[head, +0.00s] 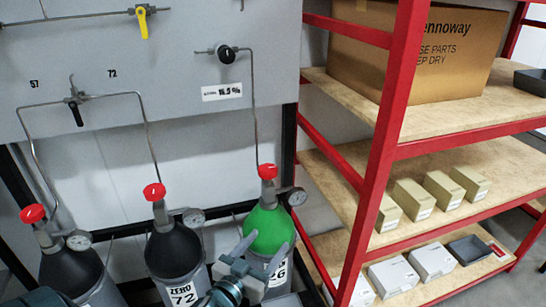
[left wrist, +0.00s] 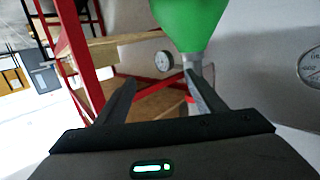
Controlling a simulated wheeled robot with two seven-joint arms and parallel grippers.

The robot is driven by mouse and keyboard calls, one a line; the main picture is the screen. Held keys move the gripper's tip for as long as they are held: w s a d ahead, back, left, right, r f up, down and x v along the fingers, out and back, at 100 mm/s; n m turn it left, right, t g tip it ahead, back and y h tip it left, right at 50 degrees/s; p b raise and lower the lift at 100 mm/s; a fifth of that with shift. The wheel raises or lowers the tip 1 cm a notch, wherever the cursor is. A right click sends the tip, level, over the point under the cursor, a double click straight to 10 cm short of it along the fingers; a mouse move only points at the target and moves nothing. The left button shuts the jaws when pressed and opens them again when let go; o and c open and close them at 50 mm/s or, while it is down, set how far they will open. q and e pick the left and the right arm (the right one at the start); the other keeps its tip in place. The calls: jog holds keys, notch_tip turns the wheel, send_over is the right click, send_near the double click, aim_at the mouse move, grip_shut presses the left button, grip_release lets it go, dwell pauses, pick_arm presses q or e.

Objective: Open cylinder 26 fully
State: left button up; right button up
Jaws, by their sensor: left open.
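Cylinder 26 (head: 270,229) is the green-shouldered one on the right of the row. Its white label (head: 278,273) is partly hidden by my gripper, with only a 6 clear. Its red valve knob (head: 268,171) sits on top, with a pressure gauge (head: 296,196) at its right. My left gripper (head: 259,253) is open and empty, in front of the cylinder and below the knob. In the left wrist view the green shoulder (left wrist: 191,22) and metal valve neck (left wrist: 196,60) appear upside down, beyond the right finger; the red knob cannot be made out. My right gripper is not in view.
Grey cylinder 72 (head: 174,252) and another dark cylinder (head: 72,270) stand to the left, with red knobs and gauges. Thin pipes run up to the wall panel (head: 200,60). A red-framed shelf (head: 385,130) with boxes stands close on the right.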

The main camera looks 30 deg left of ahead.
aim_at(271, 166)
pick_arm(q)
jog(key=w+a+r+n+y+p, duration=0.1)
jog(key=w+a+r+y+p, duration=0.1)
jog(key=a+r, duration=0.5)
notch_tip(271, 166, up, 3)
jog(key=shift+w+r+n+t+y+p, duration=0.1)
jog(key=shift+w+n+t+y+p, duration=0.3)
jog(key=shift+p, duration=0.65)
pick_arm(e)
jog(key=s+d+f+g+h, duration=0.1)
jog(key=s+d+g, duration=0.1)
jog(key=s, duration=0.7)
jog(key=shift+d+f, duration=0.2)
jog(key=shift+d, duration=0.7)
pick_arm(q)
jog(key=shift+w, duration=0.2)
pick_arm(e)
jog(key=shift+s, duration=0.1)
